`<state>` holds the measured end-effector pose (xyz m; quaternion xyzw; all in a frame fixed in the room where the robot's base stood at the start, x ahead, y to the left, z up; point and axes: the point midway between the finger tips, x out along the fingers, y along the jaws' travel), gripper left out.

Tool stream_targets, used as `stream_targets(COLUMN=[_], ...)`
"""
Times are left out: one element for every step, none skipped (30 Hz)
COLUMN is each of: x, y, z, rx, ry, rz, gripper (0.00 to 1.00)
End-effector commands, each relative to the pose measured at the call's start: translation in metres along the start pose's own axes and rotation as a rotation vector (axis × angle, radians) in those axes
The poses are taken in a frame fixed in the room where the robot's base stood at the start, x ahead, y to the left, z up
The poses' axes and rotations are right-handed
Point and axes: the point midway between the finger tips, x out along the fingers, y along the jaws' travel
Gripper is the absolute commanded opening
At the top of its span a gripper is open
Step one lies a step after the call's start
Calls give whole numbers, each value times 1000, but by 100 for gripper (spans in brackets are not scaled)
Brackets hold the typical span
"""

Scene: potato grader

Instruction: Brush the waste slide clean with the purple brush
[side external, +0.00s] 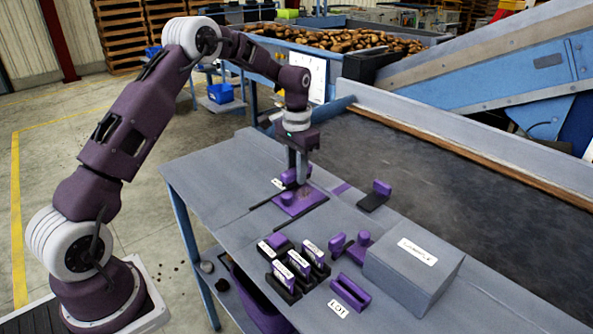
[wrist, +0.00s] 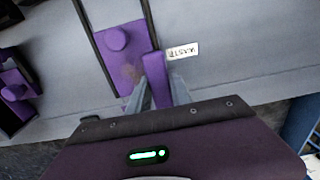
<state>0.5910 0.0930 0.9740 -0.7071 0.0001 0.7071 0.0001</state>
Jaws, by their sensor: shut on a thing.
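The waste slide (side external: 303,201) is a flat purple plate with a round knob, lying between dark rails on the grey bench. It also shows in the wrist view (wrist: 122,58), with a faint brownish smudge near its lower end. A white label reading WASTE (wrist: 182,50) sits beside it. In the wrist view the brush (wrist: 154,75) stands between the fingers (wrist: 153,95), beside the smudge. Its bristles are hidden, so I cannot tell whether it touches the plate.
A black base with a purple block (side external: 377,192) lies to the right. Several labelled purple blocks in black holders (side external: 290,270) stand nearer the front, beside a large grey box (side external: 413,270). A dark belt (side external: 450,190) runs behind the bench. The bench's left part is clear.

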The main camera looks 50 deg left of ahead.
Motion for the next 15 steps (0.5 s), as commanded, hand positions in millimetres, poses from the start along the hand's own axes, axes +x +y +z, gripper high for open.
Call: stream_targets(x=[0, 0, 0, 0, 0, 1, 1, 2, 2, 2, 3, 3, 4, 4, 4], y=[0, 0, 0, 0, 0, 0, 0, 0, 0, 0, 0, 0, 0, 0, 0], z=[0, 0, 0, 0, 0, 0, 0, 0, 0, 0, 0, 0, 0, 0, 0], rx=[0, 0, 0, 0, 0, 0, 0, 0, 0, 0, 0, 0, 0, 0, 0], ry=[0, 0, 0, 0, 0, 0, 0, 0, 0, 0, 0, 0, -1, -1, -1], rz=[0, 0, 0, 0, 0, 0, 0, 0, 0, 0, 0, 0, 0, 0, 0], gripper=[0, 0, 0, 0, 0, 0, 0, 0, 0, 0, 0, 0, 0, 0, 0])
